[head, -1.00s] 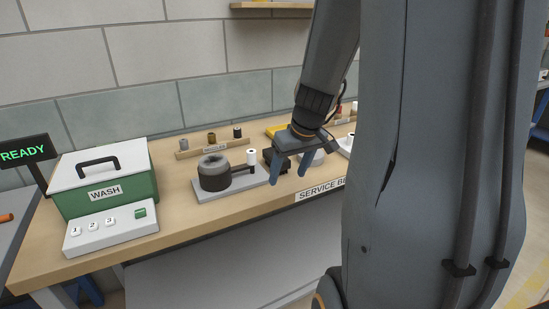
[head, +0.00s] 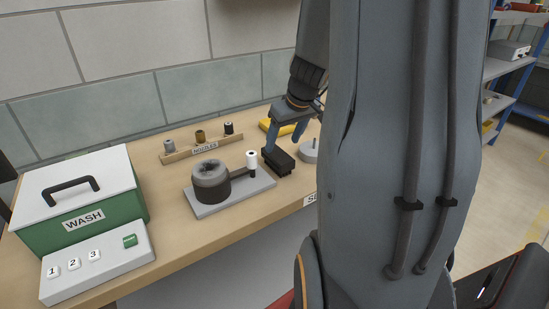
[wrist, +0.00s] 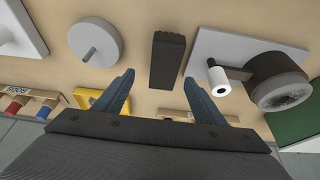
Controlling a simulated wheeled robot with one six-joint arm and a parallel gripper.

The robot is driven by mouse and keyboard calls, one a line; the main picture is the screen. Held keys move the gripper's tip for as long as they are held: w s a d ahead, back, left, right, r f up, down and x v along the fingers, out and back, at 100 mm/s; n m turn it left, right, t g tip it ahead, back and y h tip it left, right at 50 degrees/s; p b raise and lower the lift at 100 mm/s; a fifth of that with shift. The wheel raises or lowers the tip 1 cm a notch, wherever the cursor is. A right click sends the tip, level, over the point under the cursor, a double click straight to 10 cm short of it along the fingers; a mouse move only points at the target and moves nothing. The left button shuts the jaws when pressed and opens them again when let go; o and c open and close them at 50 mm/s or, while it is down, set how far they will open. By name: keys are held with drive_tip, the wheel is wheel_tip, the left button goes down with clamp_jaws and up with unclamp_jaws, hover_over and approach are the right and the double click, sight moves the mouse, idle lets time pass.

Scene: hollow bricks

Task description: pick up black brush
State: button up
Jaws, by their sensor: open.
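The black brush (head: 279,162) lies on the bench, just right of the grey plate that carries a round dark pot. In the wrist view the brush (wrist: 167,60) is a dark upright block shape, roughly centred between the lines of my two fingers. My gripper (head: 284,142) is open and empty, with its blue fingers close to the brush's far side in the head view. In the wrist view my gripper (wrist: 159,77) has its fingertips spread on either side of the brush's near end. I cannot tell their height above it.
The grey plate (head: 206,211) with the pot (head: 211,187) and a white roller (head: 252,160) stands close to the brush. A round grey disc with a peg (wrist: 95,42) is on its other side. A yellow item (wrist: 98,100), a nozzle rack (head: 203,149) and a green wash box (head: 78,218) are nearby.

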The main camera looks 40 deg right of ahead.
sight(278, 154)
drive_tip(key=shift+w+a+f, duration=0.15)
drive_tip(key=shift+w+f, duration=0.05)
drive_tip(key=shift+f, duration=0.25)
drive_tip(key=shift+w+a+f, duration=0.1)
drive_tip(key=shift+w+f, duration=0.05)
drive_tip(key=shift+f, duration=0.25)
drive_tip(key=shift+s+x, duration=0.15)
drive_tip(key=shift+x, duration=1.05)
drive_tip(key=shift+s+x, duration=0.1)
drive_tip(key=shift+x, duration=1.15)
drive_tip(key=shift+a+f, duration=0.1)
drive_tip(key=shift+f, duration=0.1)
drive_tip(key=c, duration=1.2)
drive_tip(key=shift+r, duration=0.1)
wheel_tip(278, 154, up, 10)
drive_tip(key=shift+r+p, duration=0.1)
drive_tip(key=shift+p, duration=0.35)
